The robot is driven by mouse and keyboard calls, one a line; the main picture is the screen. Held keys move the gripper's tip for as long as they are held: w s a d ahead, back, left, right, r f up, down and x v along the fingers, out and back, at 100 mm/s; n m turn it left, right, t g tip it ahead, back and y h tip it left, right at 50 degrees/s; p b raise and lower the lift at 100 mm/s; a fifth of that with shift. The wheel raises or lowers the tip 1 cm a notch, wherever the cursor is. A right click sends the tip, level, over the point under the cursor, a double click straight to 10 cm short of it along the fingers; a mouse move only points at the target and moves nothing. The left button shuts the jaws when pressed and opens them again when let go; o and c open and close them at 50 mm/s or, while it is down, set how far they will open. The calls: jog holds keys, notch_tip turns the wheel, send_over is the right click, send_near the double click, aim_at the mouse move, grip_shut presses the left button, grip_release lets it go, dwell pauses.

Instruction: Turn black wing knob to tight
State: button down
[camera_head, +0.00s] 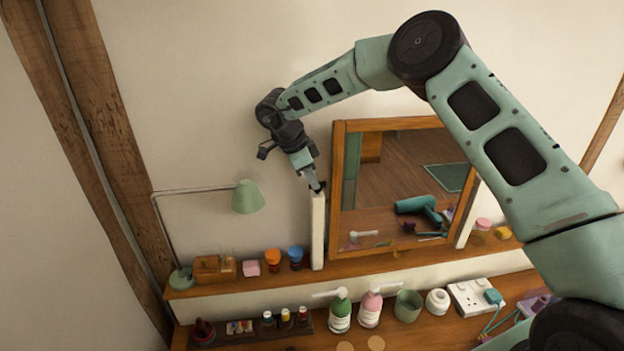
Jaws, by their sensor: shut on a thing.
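The black wing knob (319,187) shows as a small dark shape at the top of the white left post (318,232), beside the mirror's left edge. My gripper (316,185) reaches down to it from the upper left and is shut on it. The fingers hide most of the knob, so the angle of its wings cannot be told. The mirror (400,190) has a wooden frame and stands between the left post and a white right post (467,216).
A green lamp (249,197) stands left of my gripper. A wooden box (207,269), a pink block (251,268) and orange and blue jars (273,258) sit on the shelf below. Pump bottles (340,312) and a white socket block (468,296) stand on the lower surface.

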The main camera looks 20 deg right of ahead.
jog(key=shift+w+m, duration=0.1)
jog(key=shift+m, duration=0.2)
jog(key=c, duration=1.6)
grip_release()
jog(key=shift+a+r+b, duration=0.25)
jog(key=shift+r+b, duration=0.2)
jog(key=shift+r, duration=0.05)
jog(key=b+v, duration=0.4)
jog(key=v, duration=1.2)
jog(key=shift+w+d+r, duration=0.1)
jog(key=shift+r, duration=0.15)
